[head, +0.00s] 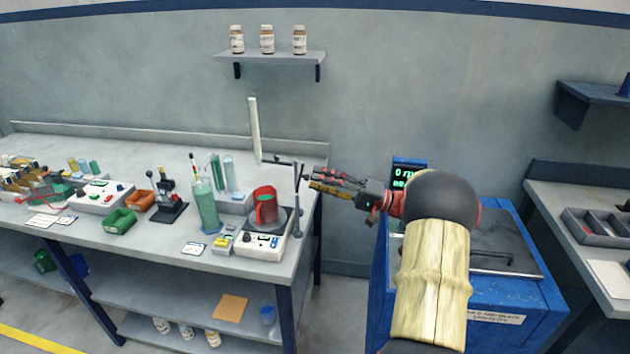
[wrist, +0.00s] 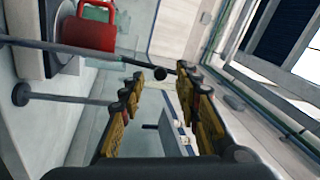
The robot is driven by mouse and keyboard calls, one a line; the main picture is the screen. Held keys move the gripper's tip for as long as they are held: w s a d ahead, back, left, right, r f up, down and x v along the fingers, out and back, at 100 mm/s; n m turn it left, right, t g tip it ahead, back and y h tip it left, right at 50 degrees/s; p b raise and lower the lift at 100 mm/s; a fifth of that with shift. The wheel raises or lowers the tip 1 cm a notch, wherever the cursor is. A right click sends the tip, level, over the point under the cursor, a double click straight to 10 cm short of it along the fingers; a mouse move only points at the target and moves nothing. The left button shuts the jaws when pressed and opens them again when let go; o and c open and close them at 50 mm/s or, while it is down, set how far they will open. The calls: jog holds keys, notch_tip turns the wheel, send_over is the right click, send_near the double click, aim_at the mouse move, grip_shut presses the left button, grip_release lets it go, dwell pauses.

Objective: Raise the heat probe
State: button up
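A hot plate (head: 260,243) stands at the bench's right end with a red mug-like vessel (head: 265,205) on it. A thin dark stand post (head: 297,205) rises beside it. A dark cross arm (head: 280,162) runs from the post's top toward a pale upright bar (head: 254,130), which may be the heat probe; I cannot tell whether they join. My gripper (head: 313,178) is just right of the post's upper part. In the wrist view, my gripper (wrist: 158,88) is open, its yellow fingers apart. A dark round knob (wrist: 160,73) shows in the gap between the fingertips, apparently untouched. The red vessel (wrist: 90,28) is upper left.
A green cylinder (head: 205,205), green bin (head: 120,221) and orange bin (head: 139,200) stand left on the bench. A blue cabinet (head: 540,310) is below my arm. A wall shelf (head: 270,57) holds three bottles. A gap separates bench and cabinet.

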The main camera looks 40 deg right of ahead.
jog(key=v, duration=1)
jog(key=shift+d+f, duration=0.1)
